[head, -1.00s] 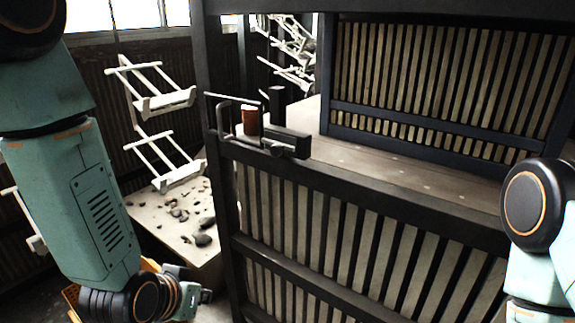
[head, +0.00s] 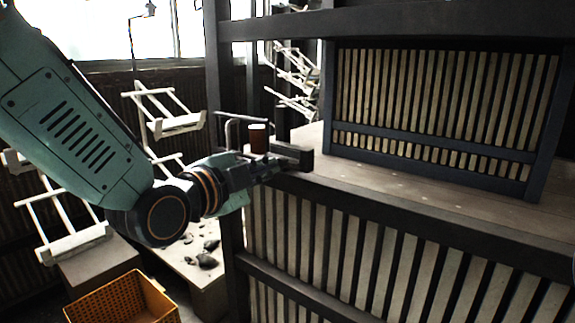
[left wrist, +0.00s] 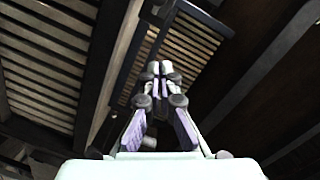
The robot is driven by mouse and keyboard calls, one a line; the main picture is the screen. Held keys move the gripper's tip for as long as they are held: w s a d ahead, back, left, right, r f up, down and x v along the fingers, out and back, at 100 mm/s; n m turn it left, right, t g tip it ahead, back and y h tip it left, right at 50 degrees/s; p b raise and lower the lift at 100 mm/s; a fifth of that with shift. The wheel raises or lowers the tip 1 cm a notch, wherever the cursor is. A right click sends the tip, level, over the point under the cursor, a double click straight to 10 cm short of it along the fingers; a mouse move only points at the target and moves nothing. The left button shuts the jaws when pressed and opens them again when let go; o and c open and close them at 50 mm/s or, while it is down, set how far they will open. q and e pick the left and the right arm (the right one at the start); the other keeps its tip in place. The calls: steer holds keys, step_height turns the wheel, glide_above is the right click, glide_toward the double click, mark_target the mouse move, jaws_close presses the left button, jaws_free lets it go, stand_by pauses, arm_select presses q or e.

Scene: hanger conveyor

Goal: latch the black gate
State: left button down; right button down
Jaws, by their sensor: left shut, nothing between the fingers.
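The black gate (head: 410,228) is a dark frame with pale upright slats, in the lower right half of the head view. At its top left corner are a bent dark handle (head: 232,125), a short brown cylinder with a pale top (head: 258,140) and a black block (head: 293,155). My left gripper (head: 275,168) is beside this corner, just below the cylinder and block; I cannot tell whether it touches them. In the left wrist view its fingers (left wrist: 160,72) are together and empty, with dark beams and slats beyond. My right gripper is out of view.
A dark post (head: 229,200) stands at the gate's left end. White hanging racks (head: 165,112) and a yellow crate (head: 125,300) are on the left.

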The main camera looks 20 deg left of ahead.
arm_select(q)
steer(key=shift+w+d, duration=0.1)
steer(key=shift+w, duration=0.1)
steer(key=shift+s, duration=0.1)
steer(key=b, duration=0.2)
glide_toward(283, 163)
steer(key=w+d+r, duration=0.1)
steer(key=w+d, duration=0.4)
steer(key=w, duration=0.1)
steer(key=shift+w+a+f, duration=0.2)
steer(key=shift+a+f, duration=0.05)
steer(key=shift+a, duration=0.25)
steer(key=shift+w+a+f, duration=0.25)
steer(key=shift+a, duration=0.25)
steer(key=shift+d, duration=0.1)
